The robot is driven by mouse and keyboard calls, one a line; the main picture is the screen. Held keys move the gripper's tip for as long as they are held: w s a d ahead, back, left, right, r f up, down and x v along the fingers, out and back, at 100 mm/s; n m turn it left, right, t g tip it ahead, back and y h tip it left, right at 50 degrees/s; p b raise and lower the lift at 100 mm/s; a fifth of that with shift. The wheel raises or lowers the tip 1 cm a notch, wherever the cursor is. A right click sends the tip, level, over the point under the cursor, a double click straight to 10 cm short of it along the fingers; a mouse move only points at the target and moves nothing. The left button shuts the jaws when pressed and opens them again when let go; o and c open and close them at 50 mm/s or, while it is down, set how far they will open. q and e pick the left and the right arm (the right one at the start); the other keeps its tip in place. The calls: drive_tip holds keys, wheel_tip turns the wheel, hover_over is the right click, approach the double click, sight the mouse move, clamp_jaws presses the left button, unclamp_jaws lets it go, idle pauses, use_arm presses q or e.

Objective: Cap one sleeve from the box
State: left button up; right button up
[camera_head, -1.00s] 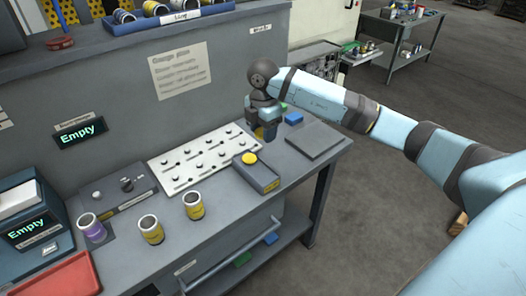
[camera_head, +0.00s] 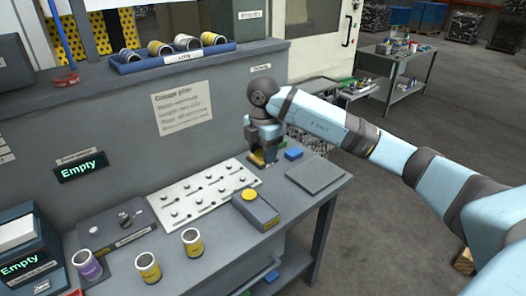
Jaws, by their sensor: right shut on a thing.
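My right gripper (camera_head: 265,152) is at the far right of the bench, behind the grey box. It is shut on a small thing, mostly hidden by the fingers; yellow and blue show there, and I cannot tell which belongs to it. A yellow-banded sleeve (camera_head: 192,242) and another yellow-banded sleeve (camera_head: 149,268) stand upright at the bench front. A purple-banded sleeve (camera_head: 88,265) stands on the left. The grey box (camera_head: 263,211) has a round yellow top (camera_head: 250,195). A blue block (camera_head: 293,154) lies right of my gripper. My left gripper is not in view.
A white pegged plate (camera_head: 201,193) lies mid-bench. A flat grey pad (camera_head: 319,176) lies at the right end. A blue tray (camera_head: 127,68) with several sleeves sits on the shelf. A dark fixture (camera_head: 120,225) stands behind the purple sleeve. Bench surface between plate and front sleeves is free.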

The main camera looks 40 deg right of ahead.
drive_tip(key=shift+r+p, duration=1.15)
drive_tip(key=shift+r, duration=0.75)
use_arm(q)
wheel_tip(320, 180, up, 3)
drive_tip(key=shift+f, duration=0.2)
use_arm(e)
drive_tip(key=shift+a+f, duration=0.1)
drive_tip(key=shift+f, duration=0.05)
